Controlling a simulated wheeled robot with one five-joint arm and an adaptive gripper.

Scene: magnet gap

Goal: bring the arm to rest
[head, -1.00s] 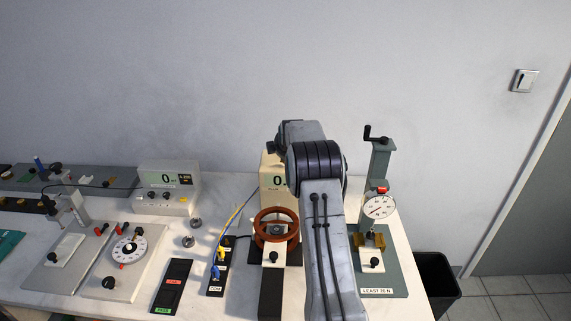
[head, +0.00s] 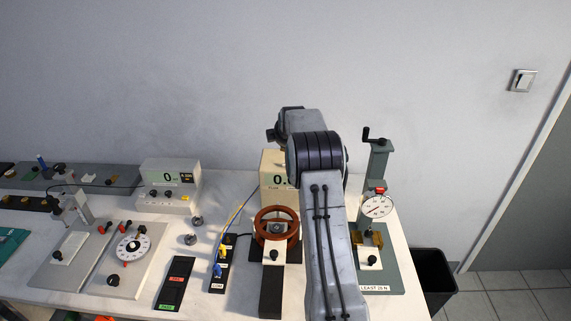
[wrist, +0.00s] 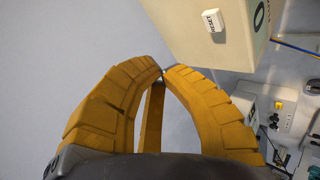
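My arm (head: 322,235) rises in front of the bench in the head view, its upper part bent away toward the wall. My gripper is mostly hidden behind the arm in that view. In the wrist view my gripper (wrist: 163,72) shows two yellow-orange ribbed fingers whose tips meet. Nothing shows held between them. A cream box (wrist: 200,40) with a white RESET button (wrist: 212,20) is beyond the fingertips at the upper right, and I see no contact with it.
On the bench stand a red-brown ring coil (head: 276,209), the cream meter (head: 272,168), a grey press with a dial gauge (head: 377,206), and a dial box (head: 132,246). A black bin (head: 433,282) is at the right.

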